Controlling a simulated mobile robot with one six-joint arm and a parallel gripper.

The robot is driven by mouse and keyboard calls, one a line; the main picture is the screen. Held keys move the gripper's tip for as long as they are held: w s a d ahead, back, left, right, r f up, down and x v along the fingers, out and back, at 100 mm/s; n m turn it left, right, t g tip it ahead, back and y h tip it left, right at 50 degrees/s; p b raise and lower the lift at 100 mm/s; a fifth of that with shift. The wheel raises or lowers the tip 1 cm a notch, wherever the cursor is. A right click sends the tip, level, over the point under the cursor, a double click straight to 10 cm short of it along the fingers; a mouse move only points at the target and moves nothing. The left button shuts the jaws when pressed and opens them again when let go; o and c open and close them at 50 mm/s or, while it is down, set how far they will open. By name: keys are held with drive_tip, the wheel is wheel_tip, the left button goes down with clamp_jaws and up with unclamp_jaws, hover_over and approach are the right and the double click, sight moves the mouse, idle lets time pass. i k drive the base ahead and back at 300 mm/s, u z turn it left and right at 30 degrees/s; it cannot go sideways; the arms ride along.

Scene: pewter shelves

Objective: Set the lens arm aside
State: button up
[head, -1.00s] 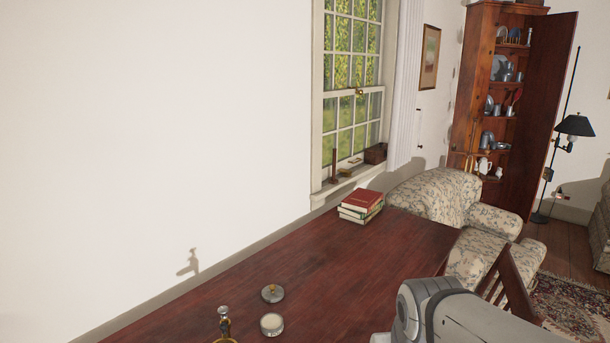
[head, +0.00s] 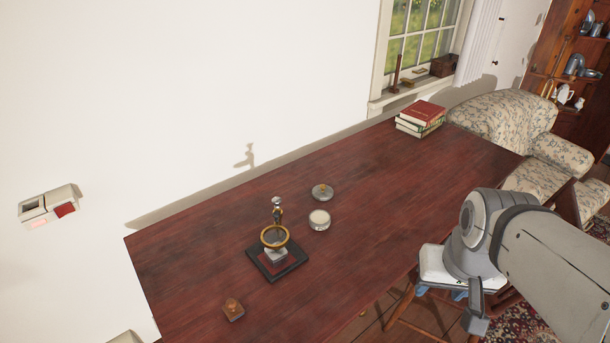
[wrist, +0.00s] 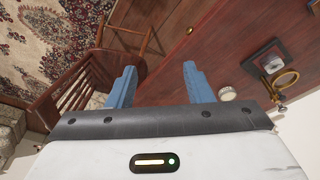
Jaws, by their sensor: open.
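The lens arm, with its brass ring (head: 262,238) and a metal clamp-like top (head: 277,203), stands over a square black base (head: 297,262) on the dark red table (head: 190,262). A pale block sits on the base under the ring. In the wrist view the brass ring (wrist: 283,73) and the base (wrist: 252,66) lie at the right. My gripper (head: 441,292) is beyond the table's front edge, well to the right of the lens arm. Its two blue fingers (wrist: 160,85) are apart with nothing between them.
A round white-topped tin (head: 319,220) and a knobbed grey lid (head: 322,192) sit right of the lens arm. A small brown block (head: 233,310) lies in front of it. Books (head: 420,118) are stacked at the far end. A wooden chair (wrist: 78,82) is near my gripper. The table's middle is clear.

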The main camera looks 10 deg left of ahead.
sight(277, 215)
drive_tip(key=k, duration=1)
drive_tip(key=z, duration=0.45)
drive_tip(key=i, duration=1.2)
drive_tip(key=u, duration=1)
drive_tip(key=i, duration=0.5)
drive_tip(key=u, duration=0.05)
